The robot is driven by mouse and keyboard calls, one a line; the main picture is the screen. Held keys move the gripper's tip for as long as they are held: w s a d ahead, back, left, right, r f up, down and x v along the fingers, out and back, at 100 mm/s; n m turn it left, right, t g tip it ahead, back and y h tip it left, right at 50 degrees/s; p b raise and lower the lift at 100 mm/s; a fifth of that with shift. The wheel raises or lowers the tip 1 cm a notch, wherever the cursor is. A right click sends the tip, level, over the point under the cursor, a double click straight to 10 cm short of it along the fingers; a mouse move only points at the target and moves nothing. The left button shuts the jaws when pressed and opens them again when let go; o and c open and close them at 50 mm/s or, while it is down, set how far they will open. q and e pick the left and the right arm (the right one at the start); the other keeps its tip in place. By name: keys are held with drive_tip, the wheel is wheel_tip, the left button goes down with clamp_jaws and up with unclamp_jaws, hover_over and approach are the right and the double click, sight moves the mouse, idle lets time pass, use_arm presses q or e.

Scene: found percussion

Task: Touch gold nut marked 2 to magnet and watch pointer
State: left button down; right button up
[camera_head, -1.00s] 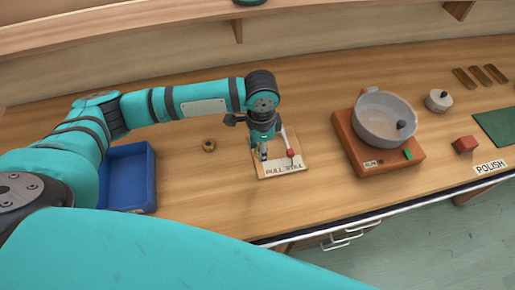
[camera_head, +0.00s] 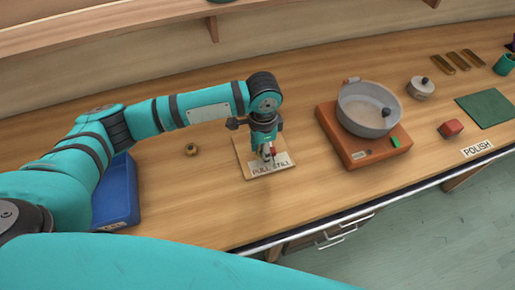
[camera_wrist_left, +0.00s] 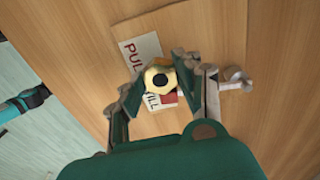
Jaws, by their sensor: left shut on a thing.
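My left gripper (camera_head: 268,158) is low over the wooden board (camera_head: 243,157) with the PULL / STILL card (camera_head: 262,168). In the left wrist view, my left gripper (camera_wrist_left: 160,88) is shut on a gold nut (camera_wrist_left: 160,76); no number is readable on it. The nut is over the card (camera_wrist_left: 140,50), partly covering its words. A red piece (camera_wrist_left: 169,97), seemingly the pointer's tip, shows just beside the nut; contact cannot be told. A silver post (camera_wrist_left: 237,80), possibly the magnet, stands right of the fingers. My right gripper is not in view.
Another brownish nut (camera_head: 191,149) lies left of the board. A blue tray (camera_head: 117,195) is at the left. An orange base (camera_head: 350,145) with a grey bowl (camera_head: 366,108) stands at the right, near a lidded pot (camera_head: 420,88) and a red block (camera_head: 451,129).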

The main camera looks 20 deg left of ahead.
use_arm(q)
drive_tip(key=shift+w+d, duration=0.15)
drive_tip(key=shift+w, duration=0.05)
idle(0.7)
drive_tip(key=shift+w+d, duration=0.2)
drive_tip(key=shift+d, duration=0.15)
idle(0.9)
drive_tip(key=shift+a+p, duration=0.15)
drive_tip(key=shift+p, duration=0.2)
drive_tip(key=shift+s+a, duration=0.1)
drive_tip(key=shift+s, duration=0.05)
drive_tip(key=shift+s+a+p, duration=0.75)
drive_tip(key=shift+a+p, duration=0.35)
drive_tip(key=shift+p, duration=0.35)
drive_tip(key=shift+s+a, duration=0.1)
drive_tip(key=shift+a, duration=0.05)
